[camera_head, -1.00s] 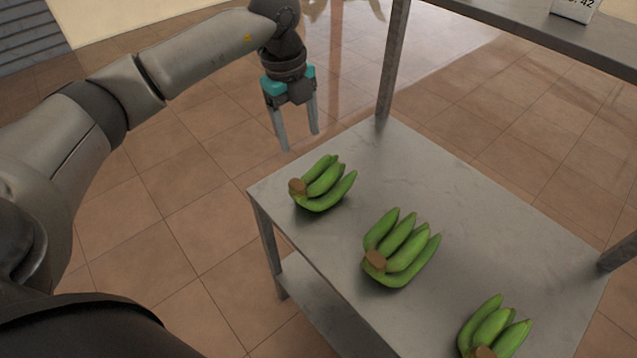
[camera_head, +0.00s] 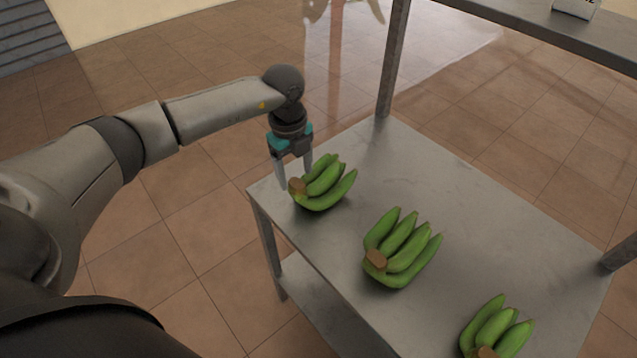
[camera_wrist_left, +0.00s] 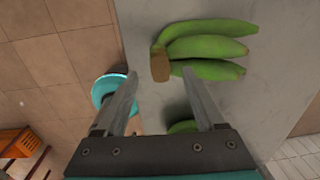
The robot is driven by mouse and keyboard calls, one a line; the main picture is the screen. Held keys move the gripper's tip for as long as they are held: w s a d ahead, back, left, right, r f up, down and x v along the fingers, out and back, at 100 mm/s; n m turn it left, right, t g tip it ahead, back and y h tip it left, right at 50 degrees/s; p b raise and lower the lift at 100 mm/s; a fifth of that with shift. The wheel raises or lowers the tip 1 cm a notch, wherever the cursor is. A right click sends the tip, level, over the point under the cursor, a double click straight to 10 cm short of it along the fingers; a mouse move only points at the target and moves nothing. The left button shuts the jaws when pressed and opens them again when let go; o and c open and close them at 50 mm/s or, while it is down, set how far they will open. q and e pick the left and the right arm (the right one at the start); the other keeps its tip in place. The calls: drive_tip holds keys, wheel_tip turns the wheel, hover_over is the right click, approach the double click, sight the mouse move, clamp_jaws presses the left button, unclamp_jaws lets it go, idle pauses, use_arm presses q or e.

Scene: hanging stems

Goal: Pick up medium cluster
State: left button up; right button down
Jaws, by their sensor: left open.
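Three green banana clusters with brown cut stems lie on a grey metal table (camera_head: 385,155). The left cluster (camera_head: 328,190) has three bananas showing, the middle cluster (camera_head: 400,250) has more and looks largest, and the front-right cluster (camera_head: 495,328) is cut by the picture's bottom edge. I cannot tell for sure which is medium. My left gripper (camera_head: 295,178) is open and empty, pointing down beside the left cluster's stem end. My right gripper is not seen.
Table posts (camera_head: 391,60) and an upper shelf (camera_head: 530,38) stand at the back and right. In the left wrist view a teal bucket (camera_wrist_left: 101,92) and an orange crate (camera_wrist_left: 15,142) are on the floor.

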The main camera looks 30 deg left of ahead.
use_arm(q)
wheel_tip(320, 180, down, 2)
drive_tip(key=shift+f, duration=0.15)
clamp_jaws()
idle(0.6)
drive_tip(key=shift+w, duration=0.2)
